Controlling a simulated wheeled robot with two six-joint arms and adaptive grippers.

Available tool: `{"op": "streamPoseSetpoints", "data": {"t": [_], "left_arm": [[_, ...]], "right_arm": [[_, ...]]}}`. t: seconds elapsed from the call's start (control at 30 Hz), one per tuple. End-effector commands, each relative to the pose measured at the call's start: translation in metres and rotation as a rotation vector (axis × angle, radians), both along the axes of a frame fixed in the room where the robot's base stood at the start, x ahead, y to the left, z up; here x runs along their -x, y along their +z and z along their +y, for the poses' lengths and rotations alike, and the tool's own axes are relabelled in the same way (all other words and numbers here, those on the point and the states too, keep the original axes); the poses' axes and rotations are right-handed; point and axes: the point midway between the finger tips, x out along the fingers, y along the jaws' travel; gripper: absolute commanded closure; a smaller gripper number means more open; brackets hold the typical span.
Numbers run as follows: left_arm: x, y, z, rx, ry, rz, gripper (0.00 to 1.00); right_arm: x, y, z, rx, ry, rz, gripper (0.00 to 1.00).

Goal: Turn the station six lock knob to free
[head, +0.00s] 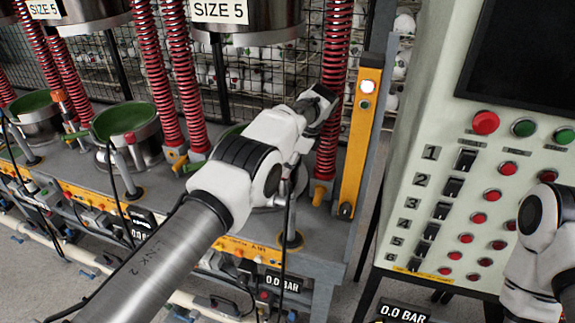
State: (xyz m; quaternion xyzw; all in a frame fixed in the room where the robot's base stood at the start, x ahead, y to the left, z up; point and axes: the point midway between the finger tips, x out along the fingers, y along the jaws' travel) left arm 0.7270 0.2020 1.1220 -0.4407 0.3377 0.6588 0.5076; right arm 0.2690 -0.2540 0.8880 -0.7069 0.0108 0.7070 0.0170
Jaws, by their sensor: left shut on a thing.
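My left arm reaches in from the lower left to the rightmost press station, which I take for station six. My left gripper (291,177) is beyond the wrist, low over the station's front, and mostly hidden by my own arm. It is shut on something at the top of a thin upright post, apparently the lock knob. The knob and its setting are hidden. The matching post of the station to the left shows an orange-red top (130,137). My right arm shows only as a white link at the right edge; its gripper is out of view.
A yellow post (361,135) with a lit lamp and a red spring column (334,60) stand close by the left wrist. A pale control panel (440,165) with numbered switches stands to the right. Green-topped pots (126,121) stand left. A wire cage is behind.

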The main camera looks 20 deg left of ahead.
Motion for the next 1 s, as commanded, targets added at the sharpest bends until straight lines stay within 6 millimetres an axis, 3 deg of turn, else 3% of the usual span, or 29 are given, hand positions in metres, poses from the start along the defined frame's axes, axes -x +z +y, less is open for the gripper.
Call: {"op": "streamPoseSetpoints", "data": {"t": [0.23,0.27,0.3,1.0], "left_arm": [[0.0030,-0.0059,0.0006,0.000,0.002,0.015,1.00],[0.0030,-0.0059,0.0006,0.000,0.002,0.015,0.55],[0.0029,-0.0057,0.0005,0.000,0.001,0.014,0.41],[0.0015,0.0018,0.0001,-0.001,-0.072,0.004,0.40]], "right_arm": [[0.0000,-0.0007,0.0000,0.000,0.000,0.000,0.60],[0.0000,-0.0007,0.0000,0.000,0.000,0.000,0.60],[0.0000,-0.0007,0.0000,0.000,0.000,0.000,0.60],[0.0000,0.0044,0.0000,0.000,0.000,0.000,0.60]]}}
